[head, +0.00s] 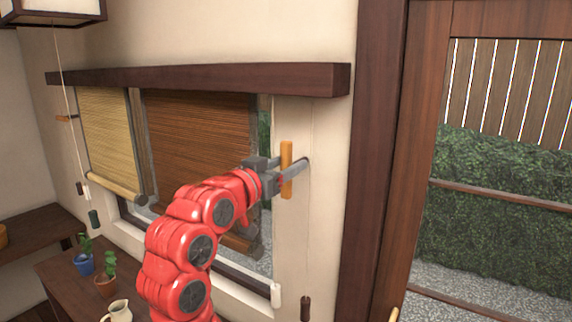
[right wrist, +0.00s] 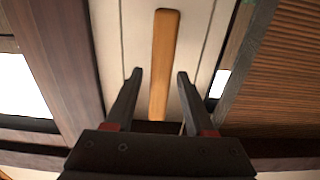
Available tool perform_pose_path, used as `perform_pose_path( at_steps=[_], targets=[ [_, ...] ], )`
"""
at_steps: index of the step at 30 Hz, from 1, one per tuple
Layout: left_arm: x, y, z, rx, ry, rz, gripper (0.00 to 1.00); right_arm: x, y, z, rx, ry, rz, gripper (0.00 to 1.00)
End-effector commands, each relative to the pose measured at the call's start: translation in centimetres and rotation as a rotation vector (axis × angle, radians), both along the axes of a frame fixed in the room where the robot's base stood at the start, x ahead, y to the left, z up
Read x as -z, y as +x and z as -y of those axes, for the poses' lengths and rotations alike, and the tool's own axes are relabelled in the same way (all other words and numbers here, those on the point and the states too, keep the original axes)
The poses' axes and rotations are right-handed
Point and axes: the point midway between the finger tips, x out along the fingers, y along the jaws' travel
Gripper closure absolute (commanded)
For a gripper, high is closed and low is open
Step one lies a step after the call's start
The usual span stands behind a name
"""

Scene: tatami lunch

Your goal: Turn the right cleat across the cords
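The right cleat (head: 286,172) is an upright orange-brown wooden bar on the pale wall strip right of the window. In the right wrist view the cleat (right wrist: 164,55) stands lengthwise, its lower part between the fingers. My right gripper (head: 292,163) is at the cleat with one finger on each side. In the right wrist view the right gripper (right wrist: 160,80) is open, with gaps beside the bar. Thin cords (right wrist: 122,45) run along both sides of the cleat, roughly parallel to it. My left gripper is not in view.
A dark brown blind (head: 195,140) and a lighter blind (head: 108,140) hang under a wooden rail (head: 200,77). Another cleat (head: 67,118) lies crosswise at the far left. Potted plants (head: 106,282) and a jug (head: 118,311) stand below. A door frame (head: 375,160) is at the right.

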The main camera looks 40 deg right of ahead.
Motion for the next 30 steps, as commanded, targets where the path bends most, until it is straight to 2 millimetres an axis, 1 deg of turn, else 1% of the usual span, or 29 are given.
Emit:
perform_pose_path(
  at_steps=[1, 5, 6, 8, 9, 16, 20, 26, 30],
  targets=[
    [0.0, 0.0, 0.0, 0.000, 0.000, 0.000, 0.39, 0.0, 0.0, 0.0, 0.000, 0.000, 0.000, 0.57],
    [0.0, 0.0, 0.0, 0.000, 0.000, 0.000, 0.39, 0.0, 0.0, 0.0, 0.000, 0.000, 0.000, 0.80],
    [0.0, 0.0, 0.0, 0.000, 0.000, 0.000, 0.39, 0.0, 0.0, 0.0, 0.000, 0.000, 0.000, 0.88],
    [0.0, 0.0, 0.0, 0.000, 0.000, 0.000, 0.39, 0.0, 0.0, 0.0, 0.000, 0.000, 0.000, 0.98],
    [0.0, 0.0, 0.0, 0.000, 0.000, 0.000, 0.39, 0.0, 0.0, 0.0, 0.000, 0.000, 0.000, 1.00],
    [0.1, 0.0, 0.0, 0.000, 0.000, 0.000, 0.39, 0.0, 0.0, 0.0, 0.000, 0.000, 0.002, 1.00],
    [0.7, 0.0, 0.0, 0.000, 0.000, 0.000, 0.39, 0.2, 0.0, 0.0, 0.000, 0.007, 0.019, 1.00],
    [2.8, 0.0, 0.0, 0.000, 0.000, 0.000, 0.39, 0.7, -0.1, 0.1, 0.000, 0.039, 0.091, 1.00],
    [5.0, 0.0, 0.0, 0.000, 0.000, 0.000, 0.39, 0.8, -0.3, 0.0, -0.002, 0.079, 0.187, 1.00]
  ],
)
